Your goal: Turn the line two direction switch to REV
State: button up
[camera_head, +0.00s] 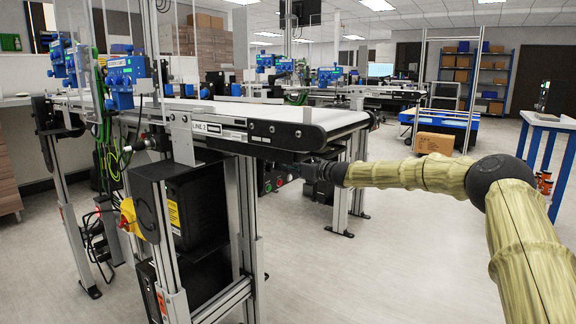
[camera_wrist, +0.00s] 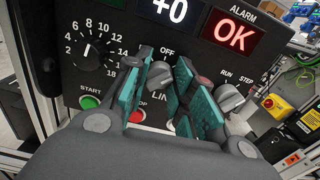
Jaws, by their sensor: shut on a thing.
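The direction switch (camera_wrist: 160,75) is a grey knob on a black control panel, under an OFF label in the wrist view. My gripper (camera_wrist: 167,90) has teal-padded fingers on both sides of this knob and is shut on it. The fingers hide the labels beside the knob, so its setting cannot be read. Part of the panel's line lettering shows below it. In the head view my gripper (camera_head: 302,171) reaches under the end of the LINE 2 conveyor (camera_head: 290,128), at the control box (camera_head: 270,180), and the knob is hidden there.
Around the knob are a speed dial (camera_wrist: 88,50), a green START button (camera_wrist: 90,102), a red stop button (camera_wrist: 137,116) and a RUN/STEP knob (camera_wrist: 229,98). The floor (camera_head: 390,260) near my arm is clear.

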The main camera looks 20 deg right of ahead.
jog(key=shift+f+n+b, duration=0.15)
jog(key=shift+n+b, duration=5.15)
jog(key=shift+n, duration=3.4)
jog(key=shift+s+a, duration=0.1)
jog(key=o, duration=1)
jog(key=shift+o, duration=0.2)
jog(key=v, duration=1.2)
